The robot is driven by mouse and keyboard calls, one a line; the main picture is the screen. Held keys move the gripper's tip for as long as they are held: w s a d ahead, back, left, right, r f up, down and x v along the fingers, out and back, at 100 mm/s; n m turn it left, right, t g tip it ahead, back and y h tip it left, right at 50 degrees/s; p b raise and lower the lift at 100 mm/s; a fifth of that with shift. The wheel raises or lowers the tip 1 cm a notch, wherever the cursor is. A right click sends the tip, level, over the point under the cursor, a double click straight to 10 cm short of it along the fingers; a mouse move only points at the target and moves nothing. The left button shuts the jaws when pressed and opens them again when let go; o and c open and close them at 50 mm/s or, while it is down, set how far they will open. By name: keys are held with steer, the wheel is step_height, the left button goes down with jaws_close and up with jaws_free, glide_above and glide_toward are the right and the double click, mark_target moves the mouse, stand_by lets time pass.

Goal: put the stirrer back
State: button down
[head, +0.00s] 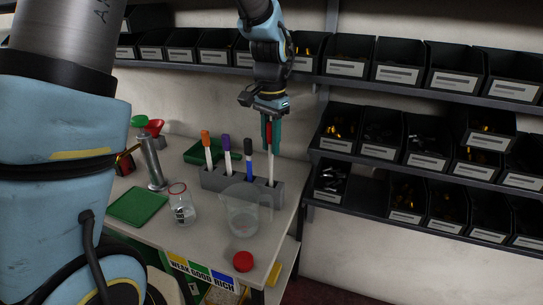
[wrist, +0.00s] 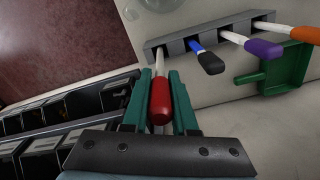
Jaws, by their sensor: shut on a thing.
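The stirrer has a red handle (wrist: 160,102) and a pale thin rod (head: 271,168). My gripper (head: 271,133) is shut on the red handle, with a green finger on each side; the fingers also show in the wrist view (wrist: 158,95). The stirrer stands about upright above the right end of the grey rack (head: 214,181). The rod's lower end meets the rack at its end slot and appears to be in it; how deep is hidden.
A clear jug (head: 243,215) stands close in front of the rack, with a glass beaker (head: 181,207) to its left. A red round object (head: 243,262) is near the front edge. A green tray (head: 138,206) lies left. Shelves of black bins (head: 365,133) stand close on the right.

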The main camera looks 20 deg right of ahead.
mark_target(271, 157)
step_height(271, 157, down, 4)
steer(key=shift+f+p, duration=0.15)
steer(key=shift+p, duration=0.25)
steer(key=shift+d+f+p, duration=0.1)
steer(key=shift+f+p, duration=0.1)
steer(key=shift+p, duration=0.15)
steer(key=shift+w+f, duration=0.1)
steer(key=shift+f, duration=0.3)
steer(key=c, duration=0.7)
jaws_free()
step_height(271, 157, up, 12)
steer(key=shift+r+b, duration=0.15)
steer(key=shift+b, duration=0.75)
